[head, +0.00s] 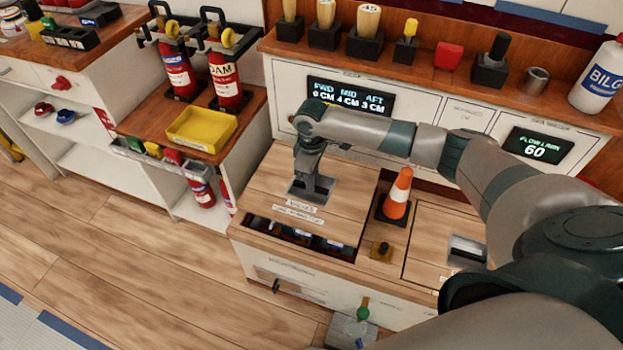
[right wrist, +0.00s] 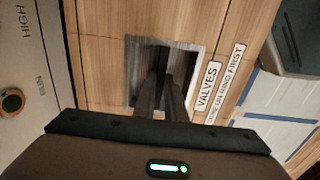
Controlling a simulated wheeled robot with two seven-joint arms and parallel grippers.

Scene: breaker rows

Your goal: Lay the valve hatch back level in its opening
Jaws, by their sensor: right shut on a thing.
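The valve hatch (head: 345,205) is a pale wooden board with a recessed metal pull and a VALVES label, on the low cabinet in the head view. A dark strip of the opening (head: 300,235) shows along its front edge, so the hatch is not seated flush; how far it tilts is hard to tell. My right gripper (head: 318,187) reaches down into the pull and is shut on it. In the right wrist view, the fingers (right wrist: 163,80) go into the metal recess of the hatch (right wrist: 225,30). My left gripper is not in view.
A second hatch (head: 425,232) lies further right. A yellow tray (head: 201,130) and fire extinguishers (head: 226,82) are on the left. A green-topped fitting (head: 362,309) sits below.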

